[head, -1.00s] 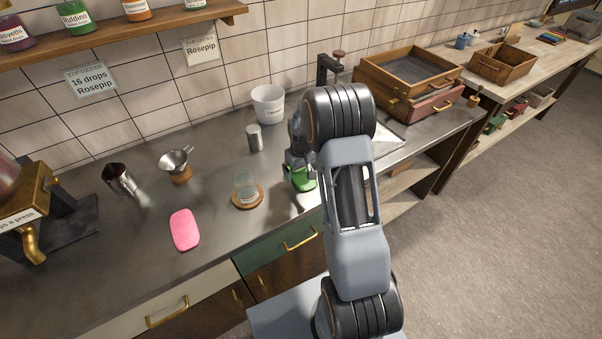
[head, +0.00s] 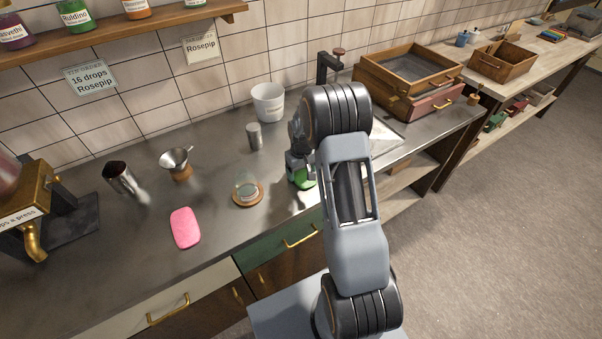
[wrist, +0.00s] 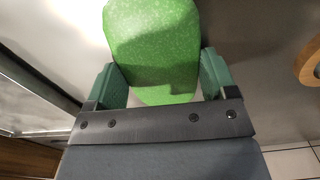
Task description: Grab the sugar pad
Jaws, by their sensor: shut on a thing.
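The green pad (wrist: 152,45), speckled and with rounded corners, fills the top middle of the wrist view. My gripper (wrist: 158,75) has one green finger on each side of it and is shut on it. In the head view the green pad (head: 305,183) shows as a small patch below my gripper (head: 299,172), near the front of the steel counter; my arm hides the rest. A pink pad (head: 185,228) lies flat on the counter to the left. Which of the two is the sugar pad, no label shows.
A glass on a round wooden coaster (head: 247,201) stands just left of my gripper. Wooden trays (head: 408,75) are at the back right.

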